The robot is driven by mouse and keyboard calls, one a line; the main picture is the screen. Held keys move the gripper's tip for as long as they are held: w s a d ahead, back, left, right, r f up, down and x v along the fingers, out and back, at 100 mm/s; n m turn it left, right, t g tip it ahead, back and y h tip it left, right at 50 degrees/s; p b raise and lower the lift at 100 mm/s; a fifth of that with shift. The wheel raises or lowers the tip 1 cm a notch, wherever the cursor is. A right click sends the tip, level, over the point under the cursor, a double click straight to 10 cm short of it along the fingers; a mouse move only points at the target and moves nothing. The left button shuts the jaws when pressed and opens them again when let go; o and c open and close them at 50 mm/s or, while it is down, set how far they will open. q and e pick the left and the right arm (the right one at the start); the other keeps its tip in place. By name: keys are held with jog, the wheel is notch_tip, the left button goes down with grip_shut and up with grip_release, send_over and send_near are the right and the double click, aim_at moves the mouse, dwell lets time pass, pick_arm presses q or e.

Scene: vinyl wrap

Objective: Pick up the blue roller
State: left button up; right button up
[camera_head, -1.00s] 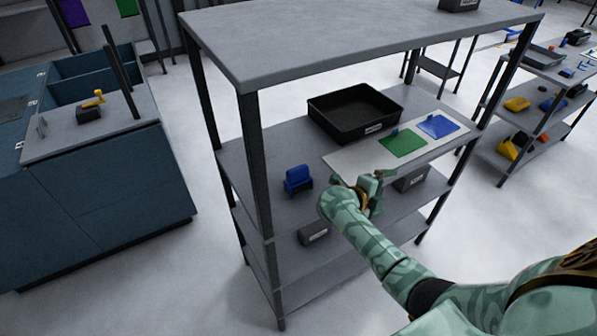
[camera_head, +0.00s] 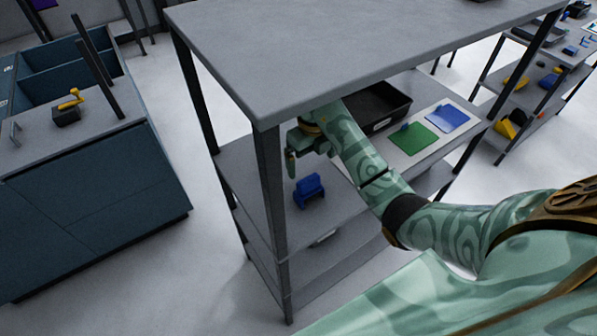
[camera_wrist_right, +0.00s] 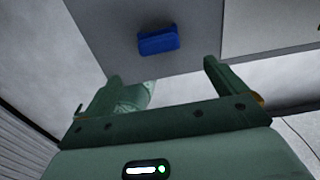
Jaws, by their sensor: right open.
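The blue roller (camera_head: 309,190) is a small blue blocky shape standing on the grey middle shelf (camera_head: 245,180) of the rack, near its left end. It also shows in the right wrist view (camera_wrist_right: 158,41), ahead of the two fingers and roughly between their lines. My right gripper (camera_head: 299,158) is under the top board, above and behind the roller in the head view, apart from it. Its fingers are spread and empty in the right wrist view (camera_wrist_right: 162,75). The top board hides part of the hand. My left gripper is not in view.
The rack's top board (camera_head: 350,50) overhangs the arm, and a dark front post (camera_head: 270,200) stands left of the roller. A black tray (camera_head: 385,108) and a pale board with green (camera_head: 413,140) and blue (camera_head: 447,118) sheets lie to the right. Shelf around the roller looks clear.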

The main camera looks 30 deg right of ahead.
aim_at(309, 179)
jog(key=shift+w+a+f+b, duration=0.15)
jog(key=shift+f+b, duration=0.15)
jog(key=shift+f, duration=0.3)
jog(key=shift+w+d+f+b, duration=0.15)
jog(key=shift+f+b, duration=0.1)
jog(key=shift+f, duration=0.3)
notch_tip(309, 179, down, 4)
jog(key=shift+s+r+b, duration=0.1)
jog(key=shift+s+b, duration=0.05)
jog(key=shift+b, duration=0.65)
jog(key=f+b, duration=0.1)
jog(key=f, duration=0.2)
jog(key=f+b, duration=0.1)
jog(key=f, duration=0.1)
jog(key=shift+w+f, duration=0.2)
jog(key=shift+f, duration=0.2)
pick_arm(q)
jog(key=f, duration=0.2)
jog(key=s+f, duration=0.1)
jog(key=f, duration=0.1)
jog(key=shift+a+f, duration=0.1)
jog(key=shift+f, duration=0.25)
pick_arm(e)
jog(key=shift+r, duration=0.1)
jog(key=c, duration=1.2)
